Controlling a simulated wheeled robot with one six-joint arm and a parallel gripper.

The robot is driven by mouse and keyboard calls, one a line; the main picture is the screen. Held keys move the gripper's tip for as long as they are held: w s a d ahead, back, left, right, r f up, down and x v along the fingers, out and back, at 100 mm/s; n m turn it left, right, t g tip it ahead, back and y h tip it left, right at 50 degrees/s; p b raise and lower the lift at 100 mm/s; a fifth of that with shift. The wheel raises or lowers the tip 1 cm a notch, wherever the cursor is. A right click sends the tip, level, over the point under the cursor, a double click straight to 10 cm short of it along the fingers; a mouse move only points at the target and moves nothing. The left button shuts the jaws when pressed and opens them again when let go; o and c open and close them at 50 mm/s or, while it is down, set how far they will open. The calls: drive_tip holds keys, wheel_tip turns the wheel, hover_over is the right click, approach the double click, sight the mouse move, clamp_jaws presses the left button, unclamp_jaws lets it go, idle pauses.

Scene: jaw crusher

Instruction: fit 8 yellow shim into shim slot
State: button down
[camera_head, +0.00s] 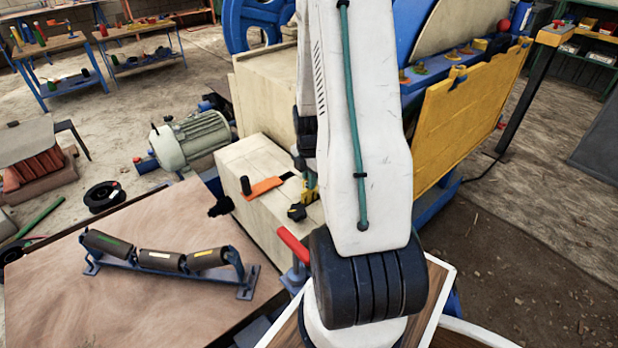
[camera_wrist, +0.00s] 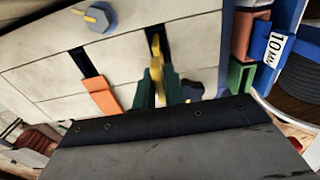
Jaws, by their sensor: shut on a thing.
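My gripper (camera_wrist: 157,88) has dark green fingers and is shut on a yellow shim (camera_wrist: 158,58). The shim is thin, seen nearly edge-on, and lies over a dark shim slot (camera_wrist: 153,33) in the cream block. I cannot tell whether its lower edge is inside the slot. An orange shim (camera_wrist: 103,97) sits at a second dark slot to the left; it also shows in the head view (camera_head: 262,187). In the head view my arm hides most of my gripper, and a yellow part shows beside it (camera_head: 311,184).
A blue hex bolt head (camera_wrist: 98,16) and a dark knob (camera_wrist: 192,89) stand on the cream block (camera_head: 262,225) near the slots. A blue rack (camera_wrist: 268,55) marked 10 mm, with red and green pieces, is at right. A roller frame (camera_head: 165,262) lies on the left table.

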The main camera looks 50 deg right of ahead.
sight(309, 193)
drive_tip(key=shift+f, duration=2.85)
drive_tip(key=c, duration=1.4)
unclamp_jaws()
wheel_tip(309, 193, up, 8)
drive_tip(key=shift+f, duration=0.1)
